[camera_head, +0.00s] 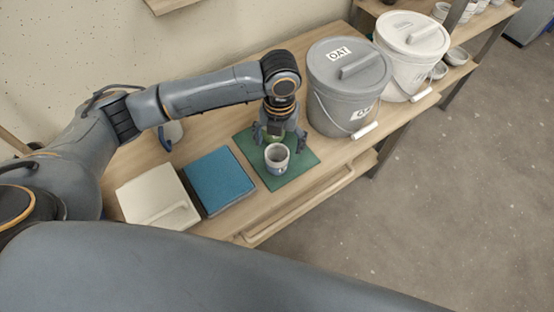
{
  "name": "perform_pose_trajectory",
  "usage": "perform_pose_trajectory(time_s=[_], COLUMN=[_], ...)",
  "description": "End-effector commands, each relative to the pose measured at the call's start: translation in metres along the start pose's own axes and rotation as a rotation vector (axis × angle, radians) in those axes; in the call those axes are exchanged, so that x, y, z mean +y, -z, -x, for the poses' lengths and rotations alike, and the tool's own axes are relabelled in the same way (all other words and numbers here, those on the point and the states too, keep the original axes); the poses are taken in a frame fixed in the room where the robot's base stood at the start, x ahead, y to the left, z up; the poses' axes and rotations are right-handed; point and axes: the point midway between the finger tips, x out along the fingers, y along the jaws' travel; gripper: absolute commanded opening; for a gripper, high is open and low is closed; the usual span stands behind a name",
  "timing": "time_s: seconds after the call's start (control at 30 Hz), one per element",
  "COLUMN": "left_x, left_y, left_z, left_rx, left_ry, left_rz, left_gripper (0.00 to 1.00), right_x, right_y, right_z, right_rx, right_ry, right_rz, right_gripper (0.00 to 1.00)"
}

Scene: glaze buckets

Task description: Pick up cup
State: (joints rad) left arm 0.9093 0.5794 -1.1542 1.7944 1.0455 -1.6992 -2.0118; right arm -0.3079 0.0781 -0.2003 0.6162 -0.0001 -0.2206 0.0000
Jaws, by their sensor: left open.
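The cup (277,162) is a small grey-white cup with a dark band low on its side. It stands upright on a green mat (301,175) on the wooden table. My left gripper (279,143) points down just behind the cup, its fingers spread and open. I cannot tell whether a finger touches the cup. Something yellow-green shows between the gripper and the cup, too small to make out. My right gripper is not in view.
A blue pad (218,180) and a cream lidded box (157,202) lie left of the mat. A grey bucket labelled OAT (345,95) and a white bucket (411,60) stand to the right. The wooden table (215,135) has a front rail. Shelves with bowls stand at upper right.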

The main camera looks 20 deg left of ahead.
Motion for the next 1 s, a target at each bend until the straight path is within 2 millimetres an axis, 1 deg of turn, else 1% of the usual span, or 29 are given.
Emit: perform_pose_trajectory(time_s=[0.03, 0.1, 0.27, 0.33, 0.5, 0.6, 0.7, 0.9, 0.93, 0.97, 1.0], left_x=[0.000, 0.000, 0.000, 0.001, 0.004, 0.004, 0.004, 0.004, 0.004, 0.004, 0.004], left_y=[0.000, 0.000, 0.000, 0.002, 0.006, 0.005, 0.005, 0.005, 0.005, 0.005, 0.005], left_z=[-0.009, -0.017, -0.027, -0.034, -0.060, -0.072, -0.076, -0.077, -0.077, -0.077, -0.077], left_rx=[0.002, 0.001, -0.001, 0.001, 0.001, -0.001, -0.002, -0.003, -0.003, -0.003, -0.003], left_ry=[0.000, 0.001, 0.001, 0.000, 0.001, 0.001, 0.001, 0.001, 0.001, 0.001, 0.001], left_rz=[0.001, 0.001, 0.002, 0.002, 0.002, 0.002, 0.001, 0.001, 0.001, 0.001, 0.001], left_gripper=[0.84, 0.84, 0.84, 0.84, 0.84, 0.84, 0.84, 0.84, 0.80, 0.73, 0.65], right_x=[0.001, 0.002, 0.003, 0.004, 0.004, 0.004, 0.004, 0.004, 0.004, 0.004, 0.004], right_y=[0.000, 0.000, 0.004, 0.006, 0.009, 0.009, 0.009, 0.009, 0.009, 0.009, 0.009], right_z=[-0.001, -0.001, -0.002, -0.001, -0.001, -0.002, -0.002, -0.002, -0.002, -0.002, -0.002], right_rx=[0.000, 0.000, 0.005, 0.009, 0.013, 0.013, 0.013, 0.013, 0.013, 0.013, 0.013], right_ry=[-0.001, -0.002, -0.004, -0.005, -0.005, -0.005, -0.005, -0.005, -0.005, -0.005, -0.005], right_rz=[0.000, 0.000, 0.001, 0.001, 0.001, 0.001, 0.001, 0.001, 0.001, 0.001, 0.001], right_gripper=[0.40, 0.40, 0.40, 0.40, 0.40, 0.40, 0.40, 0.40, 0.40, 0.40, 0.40])
